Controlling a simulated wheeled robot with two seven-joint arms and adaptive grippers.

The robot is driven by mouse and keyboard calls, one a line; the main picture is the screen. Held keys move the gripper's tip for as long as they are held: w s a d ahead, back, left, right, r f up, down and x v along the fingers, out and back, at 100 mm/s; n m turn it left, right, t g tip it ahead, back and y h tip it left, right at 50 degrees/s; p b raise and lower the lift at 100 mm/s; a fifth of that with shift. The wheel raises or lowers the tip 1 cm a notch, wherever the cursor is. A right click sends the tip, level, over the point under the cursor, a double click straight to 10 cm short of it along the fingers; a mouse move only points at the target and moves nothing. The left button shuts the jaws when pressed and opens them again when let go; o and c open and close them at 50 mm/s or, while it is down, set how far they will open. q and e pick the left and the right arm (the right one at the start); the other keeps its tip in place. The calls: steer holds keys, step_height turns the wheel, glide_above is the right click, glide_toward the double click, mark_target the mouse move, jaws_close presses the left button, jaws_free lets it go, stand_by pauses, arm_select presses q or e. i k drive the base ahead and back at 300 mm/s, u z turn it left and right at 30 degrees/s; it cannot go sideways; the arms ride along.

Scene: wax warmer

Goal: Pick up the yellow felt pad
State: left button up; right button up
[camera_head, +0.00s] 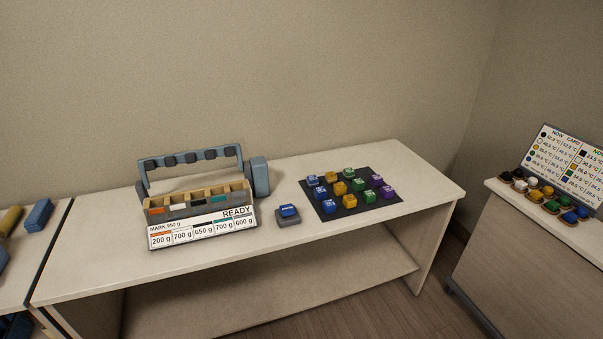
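No flat yellow felt pad can be clearly made out. Yellow pieces (536,195) sit among small coloured pieces on the counter at the right, too small to tell what they are. Several yellow-orange blocks (340,188) with pale marks stand among blue, green and purple ones on a dark mat (318,208) on the middle table. A yellowish rounded object (10,219) lies at the far left, cut by the picture edge. Neither of my grippers is in view.
The pale middle table (265,178) holds a blue-grey rack (190,155) with a READY display, and a blue block on a grey base (288,217). A sign with temperatures (567,160) stands on the right counter (530,225). Floor (440,300) shows between the two.

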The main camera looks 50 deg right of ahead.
mark_target(340, 188)
steer(key=i, duration=0.6)
steer(key=z, duration=2.4)
